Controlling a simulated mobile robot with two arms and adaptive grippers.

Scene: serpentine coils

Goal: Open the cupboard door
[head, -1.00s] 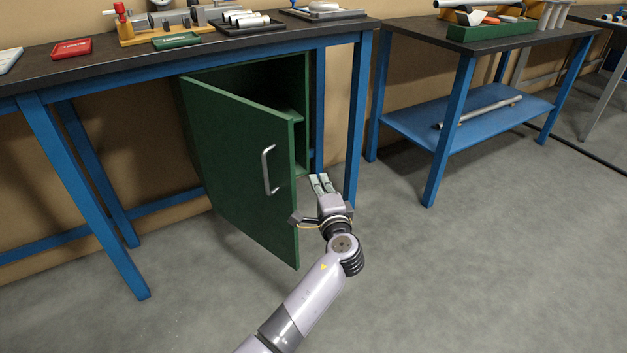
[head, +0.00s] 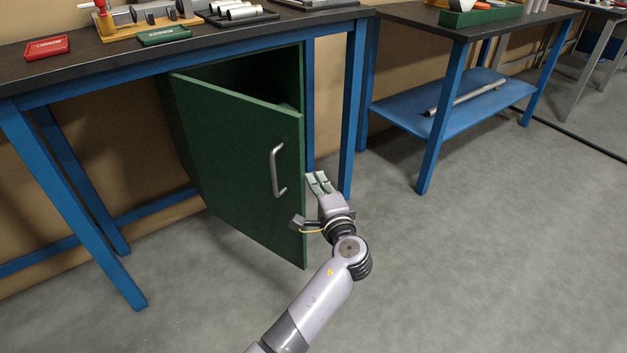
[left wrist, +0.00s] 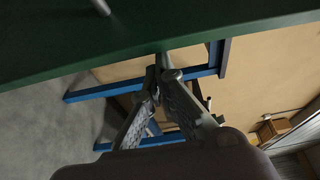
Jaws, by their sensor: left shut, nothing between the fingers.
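The green cupboard door (head: 235,165) stands partly open under the workbench, its free edge to the right and swung out toward me. Its metal bar handle (head: 277,172) is upright on the outer face, near the free edge. My left gripper (head: 319,180) is shut and empty, just right of the door's free edge and not on the handle. In the left wrist view, the fingertips (left wrist: 160,75) meet close to the edge of the green door (left wrist: 210,25); I cannot tell whether they touch it. Most of the cupboard interior (head: 270,78) is hidden behind the door. My right gripper is out of view.
The dark workbench top (head: 70,68) carries a red box (head: 46,47), a green tray (head: 163,36) and metal cylinders. Blue bench legs (head: 350,110) stand right behind the gripper. A second bench with a blue shelf (head: 400,117) is at right. The floor at front right is clear.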

